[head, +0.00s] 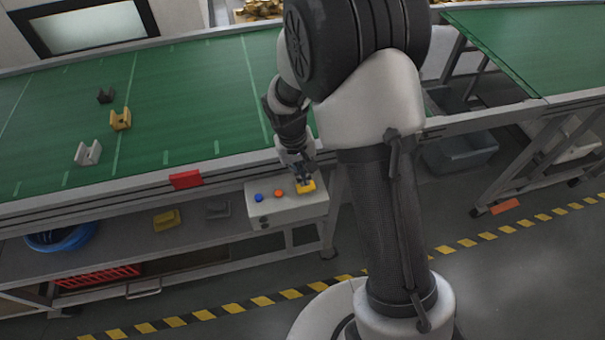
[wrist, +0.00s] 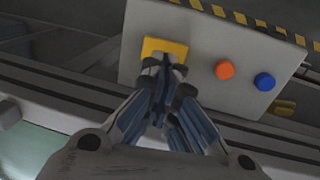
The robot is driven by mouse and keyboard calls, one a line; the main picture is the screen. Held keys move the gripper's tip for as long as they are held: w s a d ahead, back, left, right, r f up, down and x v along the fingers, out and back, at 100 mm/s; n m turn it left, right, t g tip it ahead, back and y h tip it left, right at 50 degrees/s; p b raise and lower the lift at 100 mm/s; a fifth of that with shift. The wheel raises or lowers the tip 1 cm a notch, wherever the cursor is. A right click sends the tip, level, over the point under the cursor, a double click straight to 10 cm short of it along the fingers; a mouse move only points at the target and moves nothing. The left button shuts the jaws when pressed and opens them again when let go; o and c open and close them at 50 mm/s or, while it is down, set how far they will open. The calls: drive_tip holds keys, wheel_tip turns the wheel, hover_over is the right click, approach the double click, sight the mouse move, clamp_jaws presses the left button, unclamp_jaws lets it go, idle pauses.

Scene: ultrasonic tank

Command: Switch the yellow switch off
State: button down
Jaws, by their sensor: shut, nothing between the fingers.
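The yellow switch (head: 306,187) sits at the right end of the top of a white control box (head: 290,209). In the wrist view the switch shows as a yellow square plate (wrist: 152,46) on the box (wrist: 200,45). My gripper (head: 302,183) is shut and empty, with its fingertips (wrist: 164,62) right at the switch and covering its middle. I cannot tell whether the tips touch it, nor which position the switch is in.
An orange button (wrist: 224,69) and a blue button (wrist: 264,82) are beside the switch on the box. A green conveyor (head: 190,95) with several small brackets runs behind.

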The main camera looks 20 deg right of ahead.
wheel_tip(320, 180, up, 13)
drive_tip(key=a+p, duration=0.1)
drive_tip(key=p, duration=0.3)
drive_tip(key=shift+a+f, duration=0.15)
drive_tip(key=shift+a, duration=0.25)
drive_tip(key=shift+d, duration=0.1)
drive_tip(key=b, duration=0.4)
approach(297, 186)
drive_tip(key=d+f, duration=0.1)
drive_tip(key=f, duration=0.1)
drive_tip(key=d+f, duration=0.3)
drive_tip(key=shift+w+d+f, duration=0.1)
drive_tip(key=shift+w+f, duration=0.2)
drive_tip(key=shift+f, duration=0.05)
drive_tip(key=shift+f+b, duration=0.3)
drive_tip(key=shift+d, duration=0.1)
